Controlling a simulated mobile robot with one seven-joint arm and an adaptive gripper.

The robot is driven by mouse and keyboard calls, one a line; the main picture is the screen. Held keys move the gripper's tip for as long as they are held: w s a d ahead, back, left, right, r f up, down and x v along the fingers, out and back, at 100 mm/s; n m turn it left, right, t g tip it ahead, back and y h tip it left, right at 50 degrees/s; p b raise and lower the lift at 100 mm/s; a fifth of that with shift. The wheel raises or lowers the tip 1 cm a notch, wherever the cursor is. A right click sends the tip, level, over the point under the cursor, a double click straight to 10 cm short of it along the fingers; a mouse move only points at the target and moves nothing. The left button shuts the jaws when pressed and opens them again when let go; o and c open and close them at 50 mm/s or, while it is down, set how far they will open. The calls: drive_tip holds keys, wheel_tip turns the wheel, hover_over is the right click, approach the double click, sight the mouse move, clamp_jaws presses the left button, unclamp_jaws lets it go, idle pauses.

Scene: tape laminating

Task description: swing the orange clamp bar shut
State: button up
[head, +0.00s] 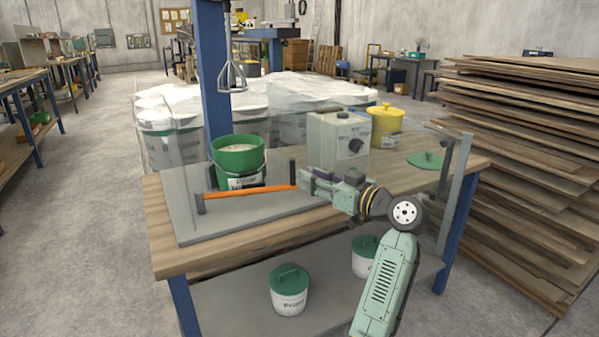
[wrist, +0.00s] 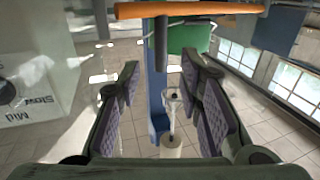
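The orange clamp bar (head: 250,191) lies roughly level in the head view, in front of the green bucket (head: 238,160). Its left end meets a dark grey block (head: 200,204), and a dark upright handle (head: 293,171) stands at its right end. My gripper (head: 304,182) is at that right end. In the wrist view the orange bar (wrist: 215,8) crosses the top, and the dark handle (wrist: 161,45) points into the gap between my fingertips (wrist: 160,70). The fingers are open, with space on both sides of the handle. I cannot see contact.
A pale box with a dial (head: 338,140) stands close behind my gripper; it fills the left of the wrist view (wrist: 30,85). Clear panels surround the wooden bench (head: 168,245). A yellow pot (head: 386,118) and green lid (head: 427,160) are at the right. A beater (head: 232,76) hangs above the bucket.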

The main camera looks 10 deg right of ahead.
drive_tip(key=shift+v, duration=2.35)
drive_tip(key=shift+a, duration=0.1)
drive_tip(key=shift+c, duration=0.4)
